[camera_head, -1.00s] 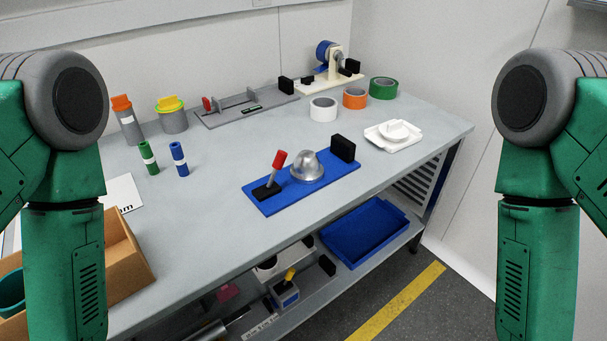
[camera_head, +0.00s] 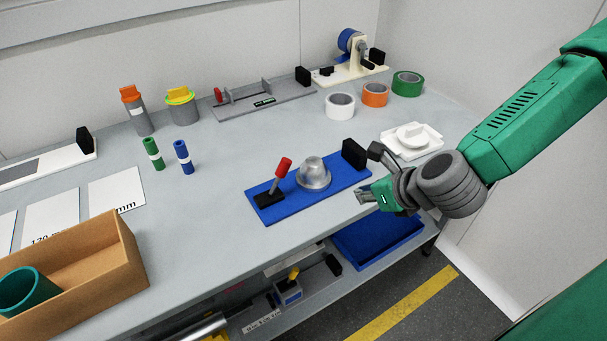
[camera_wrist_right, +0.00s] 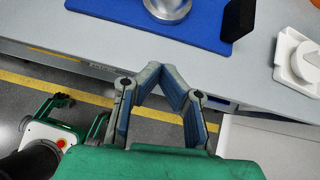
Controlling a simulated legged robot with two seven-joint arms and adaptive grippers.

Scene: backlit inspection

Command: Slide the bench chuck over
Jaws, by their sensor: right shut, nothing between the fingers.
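The bench chuck appears to be the blue base plate (camera_head: 327,199) carrying a silver dome (camera_head: 313,174), a red-handled lever (camera_head: 281,172) and a black block (camera_head: 354,154). It lies near the front edge of the bench. In the right wrist view the blue plate (camera_wrist_right: 120,8) and the black block (camera_wrist_right: 238,18) show at the top. My right gripper (camera_head: 364,194) is just right of the plate, by the front edge, apart from it in the wrist view. It is shut and empty; its fingers also show in the right wrist view (camera_wrist_right: 160,75). My left gripper is out of view.
A white dish (camera_head: 411,152) sits behind my right gripper. Tape rolls, including an orange one (camera_head: 374,95), stand at the back. A green marker (camera_head: 153,154) and a cardboard box (camera_head: 131,272) are to the left. A blue tray (camera_head: 352,258) lies on the shelf below.

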